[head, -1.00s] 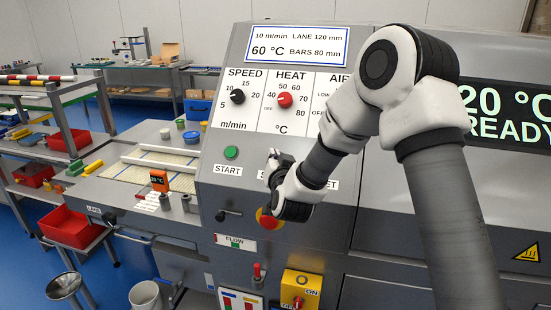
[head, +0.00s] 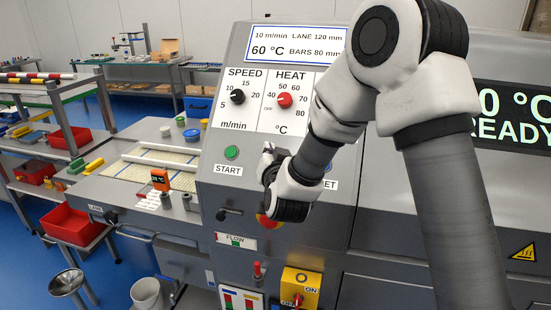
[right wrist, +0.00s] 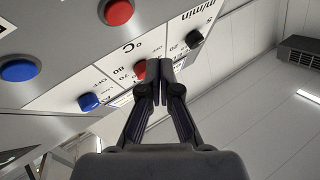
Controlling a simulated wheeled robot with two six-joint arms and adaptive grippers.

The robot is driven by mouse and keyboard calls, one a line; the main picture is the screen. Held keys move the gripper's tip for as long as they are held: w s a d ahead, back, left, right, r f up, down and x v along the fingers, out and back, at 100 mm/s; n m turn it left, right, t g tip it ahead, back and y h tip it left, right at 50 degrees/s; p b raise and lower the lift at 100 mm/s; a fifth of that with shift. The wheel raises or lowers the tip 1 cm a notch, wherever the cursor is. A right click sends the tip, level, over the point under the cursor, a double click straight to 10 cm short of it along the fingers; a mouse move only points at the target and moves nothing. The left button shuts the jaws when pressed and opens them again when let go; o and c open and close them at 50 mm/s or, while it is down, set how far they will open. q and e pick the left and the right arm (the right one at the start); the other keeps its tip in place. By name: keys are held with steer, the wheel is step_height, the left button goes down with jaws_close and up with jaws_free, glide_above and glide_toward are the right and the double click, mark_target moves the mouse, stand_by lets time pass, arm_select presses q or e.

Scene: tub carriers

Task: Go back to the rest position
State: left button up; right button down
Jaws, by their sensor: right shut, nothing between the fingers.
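My right gripper (head: 268,150) is in front of the machine's sloping control panel (head: 215,180), right of the green START button (head: 232,152). In the head view my own wrist hides most of it. In the right wrist view the gripper (right wrist: 159,66) has its two fingers together with nothing between them. There the fingertips overlap the red HEAT knob (right wrist: 140,68) in the picture; I cannot tell the gap to the panel. My left gripper is not in view.
The panel carries a black SPEED knob (head: 237,96). A red stop button (head: 264,221) is partly hidden below my wrist. A blue button (right wrist: 20,70) and blue knob (right wrist: 88,102) show in the right wrist view. A yellow switch box (head: 301,283) sits lower down.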

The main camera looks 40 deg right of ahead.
stand_by(0.3)
steer(key=s+a+f+n+g+y+b, duration=0.1)
steer(key=s+a+f+n+g+y, duration=0.2)
steer(key=f, duration=0.8)
steer(key=s+a+f+n+g+y+b, duration=0.15)
steer(key=s+f, duration=0.35)
steer(key=f, duration=0.7)
steer(key=s+a+f+n+g+y, duration=0.1)
steer(key=s+a+f+g, duration=0.25)
steer(key=f, duration=0.75)
steer(key=s+a+f+n+g, duration=0.1)
steer(key=s+f, duration=0.3)
steer(key=s, duration=0.4)
steer(key=s+a+f+n+g+y+b, duration=0.1)
steer(key=s+f+g, duration=0.3)
steer(key=s, duration=0.4)
steer(key=s+a+f+n+g+y, duration=0.1)
steer(key=s+a+f+g, duration=0.1)
steer(key=s+f, duration=0.4)
steer(key=shift+s+a+f+g+b, duration=0.25)
steer(key=shift+s+g, duration=0.25)
steer(key=shift+s, duration=0.55)
